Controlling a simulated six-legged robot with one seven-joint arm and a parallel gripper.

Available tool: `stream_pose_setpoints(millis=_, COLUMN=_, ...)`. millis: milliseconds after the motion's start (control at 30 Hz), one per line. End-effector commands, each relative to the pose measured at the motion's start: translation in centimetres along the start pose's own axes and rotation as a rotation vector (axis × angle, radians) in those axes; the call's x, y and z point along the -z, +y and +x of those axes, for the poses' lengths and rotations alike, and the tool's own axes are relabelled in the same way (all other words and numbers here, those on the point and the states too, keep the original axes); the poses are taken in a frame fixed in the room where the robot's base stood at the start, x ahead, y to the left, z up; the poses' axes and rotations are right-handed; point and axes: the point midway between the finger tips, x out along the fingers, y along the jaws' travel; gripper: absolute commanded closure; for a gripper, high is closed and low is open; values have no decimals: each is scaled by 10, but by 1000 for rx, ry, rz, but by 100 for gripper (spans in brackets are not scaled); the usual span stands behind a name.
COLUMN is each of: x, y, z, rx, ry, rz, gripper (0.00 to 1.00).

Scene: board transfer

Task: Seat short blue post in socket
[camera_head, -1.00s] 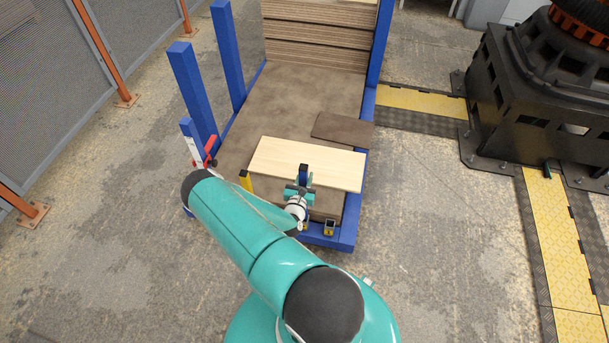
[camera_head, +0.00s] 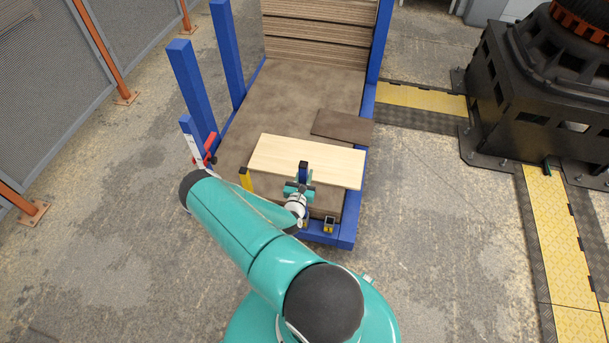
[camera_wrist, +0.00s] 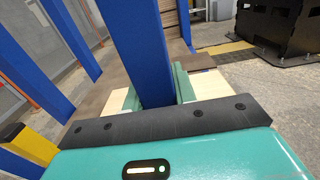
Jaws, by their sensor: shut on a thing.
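The short blue post (camera_head: 303,176) stands near the front edge of a pale board, its dark top showing in the body camera. In the wrist view the post (camera_wrist: 142,45) rises large between the teal fingers and runs up out of the picture. My gripper (camera_head: 300,188) is shut on the post; it also shows in the wrist view (camera_wrist: 158,90). A small yellow-and-black fitting (camera_head: 329,226), possibly a socket, is on the front blue rail. I cannot tell whether the post touches anything below.
The pale board (camera_head: 335,165) lies across the brown deck of a blue-framed rack (camera_head: 346,231). A dark panel (camera_head: 342,127), tall blue posts (camera_head: 190,85) and a red clamp (camera_head: 209,150) are near.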

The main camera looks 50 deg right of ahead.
Motion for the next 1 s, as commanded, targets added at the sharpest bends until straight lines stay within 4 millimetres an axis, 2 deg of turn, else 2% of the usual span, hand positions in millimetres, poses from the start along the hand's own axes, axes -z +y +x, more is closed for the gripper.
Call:
stream_pose_setpoints(millis=633, x=0, y=0, z=0, rx=-2, ry=-2, rz=0, gripper=100)
stream_pose_setpoints(millis=1000, x=7, y=0, z=0, rx=-1, ry=-2, rz=-1, gripper=100)
